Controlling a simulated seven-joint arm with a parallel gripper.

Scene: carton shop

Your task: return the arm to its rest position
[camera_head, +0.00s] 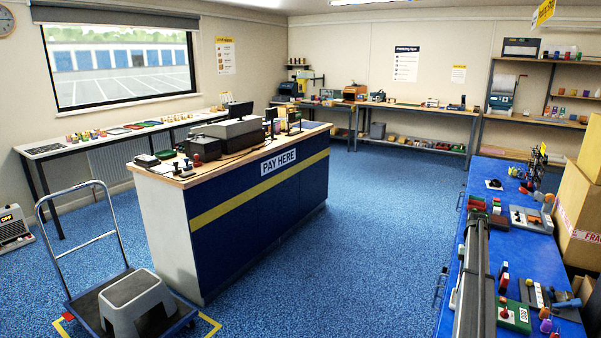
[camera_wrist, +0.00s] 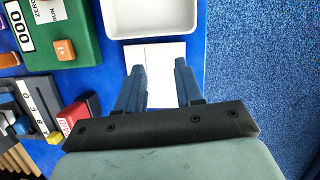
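My arm (camera_head: 478,262) is stretched along the near left side of the blue workbench (camera_head: 480,180) in the head view. My gripper (camera_wrist: 159,68) shows in the wrist view with its two blue-grey fingers apart and nothing held between them. A flat white card or sheet (camera_wrist: 160,52) lies on the blue bench top beyond and between the fingers. I cannot tell the height of the fingertips above it. The fingers cannot be made out in the head view.
A white tray (camera_wrist: 112,34) lies just beyond the card. A green counter device (camera_wrist: 84,62) and a red block (camera_wrist: 75,113) are left of the fingers. The bench edge and open blue carpet (camera_wrist: 255,60) are to the right. A tall carton (camera_head: 575,215) stands right of the bench.

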